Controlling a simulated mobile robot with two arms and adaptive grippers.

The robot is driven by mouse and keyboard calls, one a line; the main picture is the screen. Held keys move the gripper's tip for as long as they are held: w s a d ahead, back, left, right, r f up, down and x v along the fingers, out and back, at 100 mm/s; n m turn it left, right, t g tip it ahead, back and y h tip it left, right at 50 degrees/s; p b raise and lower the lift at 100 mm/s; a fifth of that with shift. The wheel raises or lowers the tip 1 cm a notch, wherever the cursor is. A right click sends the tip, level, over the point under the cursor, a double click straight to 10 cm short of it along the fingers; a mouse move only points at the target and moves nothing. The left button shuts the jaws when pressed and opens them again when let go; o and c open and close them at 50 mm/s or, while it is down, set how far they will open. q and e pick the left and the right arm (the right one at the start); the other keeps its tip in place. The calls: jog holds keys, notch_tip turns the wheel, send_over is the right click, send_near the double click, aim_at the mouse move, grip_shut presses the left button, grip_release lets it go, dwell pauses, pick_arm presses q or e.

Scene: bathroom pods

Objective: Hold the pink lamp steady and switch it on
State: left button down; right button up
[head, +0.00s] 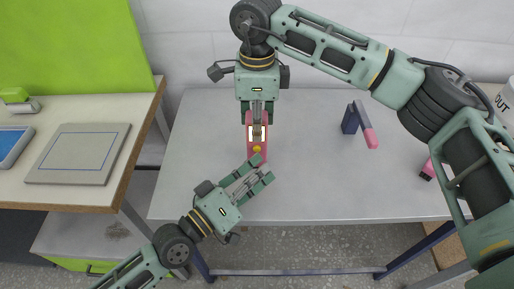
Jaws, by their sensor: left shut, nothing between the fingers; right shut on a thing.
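The pink lamp (257,156) stands on the grey table near its left part. It has a white panel with an orange-yellow edge, which looks bright, and a yellow button below. My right gripper (258,118) comes from the back and is shut on the lamp; its fingers hide the middle of the panel. My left gripper (261,169) is in front of the lamp, shut and empty, with its fingertips close to the lamp's near end. I cannot tell whether a fingertip touches the lamp.
The grey table (320,190) is clear around the lamp. A dark blue block with a pink bar (369,138) stands to the right. Another pink thing (428,170) lies near my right arm. A wooden-edged counter (60,193) with a flat grey pad (75,155) is at left.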

jog(key=shift+w, duration=0.1)
pick_arm(q)
jog(key=shift+s, duration=2.55)
pick_arm(e)
jog(key=shift+r, duration=0.1)
jog(key=o, duration=1.4)
jog(key=shift+c, duration=0.2)
